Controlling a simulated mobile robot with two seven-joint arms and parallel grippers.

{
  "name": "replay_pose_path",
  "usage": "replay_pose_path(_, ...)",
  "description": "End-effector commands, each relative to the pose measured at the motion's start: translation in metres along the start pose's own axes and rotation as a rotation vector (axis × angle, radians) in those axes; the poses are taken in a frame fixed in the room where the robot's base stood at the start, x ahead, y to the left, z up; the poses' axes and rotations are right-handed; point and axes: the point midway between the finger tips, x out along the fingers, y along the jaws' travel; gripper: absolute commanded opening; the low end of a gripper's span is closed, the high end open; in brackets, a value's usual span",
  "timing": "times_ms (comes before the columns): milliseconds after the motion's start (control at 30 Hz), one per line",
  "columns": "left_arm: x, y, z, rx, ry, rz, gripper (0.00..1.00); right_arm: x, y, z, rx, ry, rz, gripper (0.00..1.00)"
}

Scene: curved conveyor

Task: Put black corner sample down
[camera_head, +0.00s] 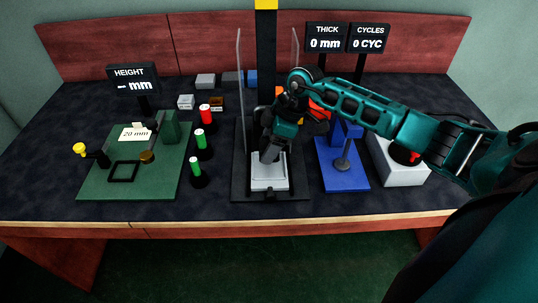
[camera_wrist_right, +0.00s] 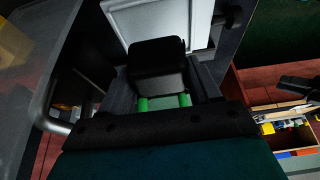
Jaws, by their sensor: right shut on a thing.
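My right gripper (camera_head: 268,152) comes in from the right in the head view and points down over the grey plate (camera_head: 270,184) of the middle station. In the right wrist view the black corner sample (camera_wrist_right: 157,62) is a dark block with rounded corners, at the green finger pads (camera_wrist_right: 165,102). The right gripper is shut on it. The pale plate (camera_wrist_right: 205,22) shows behind the sample. In the head view the sample is hard to tell from the dark gripper. I cannot tell whether it touches the plate. My left gripper is not in view.
Clear upright panels (camera_head: 241,90) stand at the station's sides. The green height station (camera_head: 100,185) is on the left, with several red- and green-topped posts beside it. A blue station (camera_head: 330,182) and a white box (camera_head: 402,177) stand right. Small blocks (camera_head: 205,80) lie behind.

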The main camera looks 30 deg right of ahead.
Motion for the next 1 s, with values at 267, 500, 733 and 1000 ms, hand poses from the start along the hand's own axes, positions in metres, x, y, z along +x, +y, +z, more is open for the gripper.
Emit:
replay_pose_path(267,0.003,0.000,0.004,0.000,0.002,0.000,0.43,0.034,-0.001,0.014,0.000,-0.001,-0.002,0.32)
replay_pose_path(500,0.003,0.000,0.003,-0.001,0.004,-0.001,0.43,0.034,0.000,0.015,0.000,-0.001,-0.001,0.32)
replay_pose_path(733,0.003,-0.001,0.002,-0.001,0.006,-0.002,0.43,0.035,-0.001,0.015,0.000,-0.001,-0.002,0.79)
replay_pose_path(1000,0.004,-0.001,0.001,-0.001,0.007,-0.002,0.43,0.035,-0.001,0.015,0.000,-0.001,-0.002,0.88)
